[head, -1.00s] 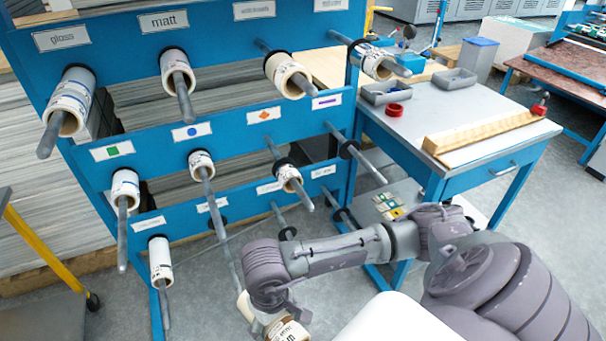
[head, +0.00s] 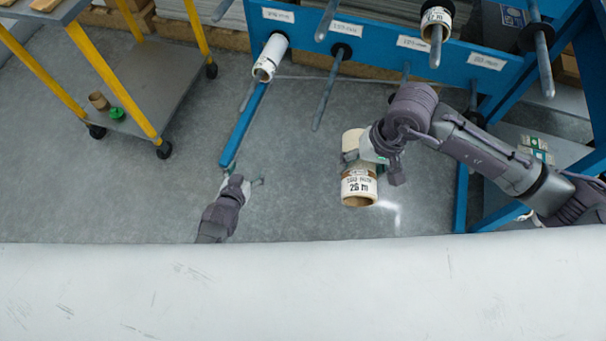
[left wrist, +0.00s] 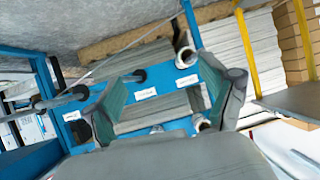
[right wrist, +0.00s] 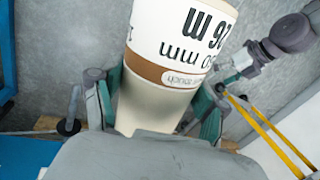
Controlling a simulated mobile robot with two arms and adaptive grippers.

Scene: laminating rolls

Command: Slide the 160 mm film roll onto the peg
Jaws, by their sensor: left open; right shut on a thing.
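My right gripper (head: 364,150) is shut on a film roll (head: 358,188), in front of the rack above the floor. The roll is white with a brown band and a dark "26 m" print; its millimetre figure is hard to read. In the right wrist view the roll (right wrist: 160,105) stands between the fingers. My left gripper (head: 240,182) is open and empty, low at the left; in the left wrist view its fingers (left wrist: 170,75) are spread with the rack beyond. An empty peg (head: 331,88) sticks out of the blue rack's bottom row (head: 375,58).
A white roll (head: 270,58) sits on the peg left of the empty one. Another roll (head: 436,22) hangs on a higher peg. Other pegs jut out around it. A yellow-legged trolley (head: 150,90) stands at the left. The floor between is clear.

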